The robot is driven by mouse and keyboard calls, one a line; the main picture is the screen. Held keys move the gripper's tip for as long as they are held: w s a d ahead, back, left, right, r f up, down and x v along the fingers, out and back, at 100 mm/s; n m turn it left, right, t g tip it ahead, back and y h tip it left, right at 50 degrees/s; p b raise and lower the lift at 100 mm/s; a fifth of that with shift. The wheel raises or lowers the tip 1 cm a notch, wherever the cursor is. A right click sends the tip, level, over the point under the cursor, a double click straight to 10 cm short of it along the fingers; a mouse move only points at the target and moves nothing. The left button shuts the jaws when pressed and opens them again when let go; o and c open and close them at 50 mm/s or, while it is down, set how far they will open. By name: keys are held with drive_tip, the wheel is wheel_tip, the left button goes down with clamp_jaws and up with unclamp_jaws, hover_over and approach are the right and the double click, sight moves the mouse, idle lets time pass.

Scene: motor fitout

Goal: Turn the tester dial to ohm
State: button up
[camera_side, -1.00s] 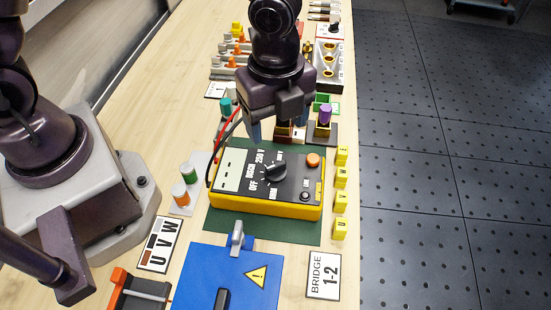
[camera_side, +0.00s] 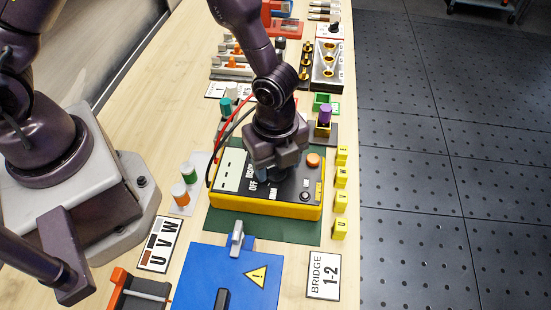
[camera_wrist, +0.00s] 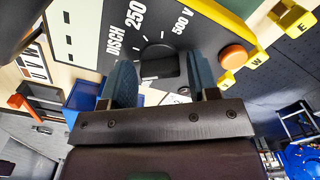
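The tester (camera_side: 228,196) is a yellow box with a black face, lying on a green mat (camera_side: 222,226) in the side view. Its black dial (camera_wrist: 158,64) shows in the wrist view, near the printed 250, 500 V and DISCH marks. My gripper (camera_side: 277,176) is down over the dial and hides it in the side view. In the wrist view my gripper's (camera_wrist: 162,78) two blue-grey fingers are apart, one on each side of the dial. I cannot tell whether they touch it. The dial's setting is not clear.
An orange button (camera_side: 313,160) sits on the tester, right of my gripper. Red and black leads (camera_side: 226,134) run at its left. Yellow lettered blocks (camera_side: 340,203) stand along the right. A blue box (camera_side: 215,275) with a grey lever (camera_side: 237,238) is in front.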

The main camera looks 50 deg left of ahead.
drive_tip(key=c, duration=0.6)
drive_tip(key=shift+n, duration=3.4)
drive_tip(key=o, duration=0.9)
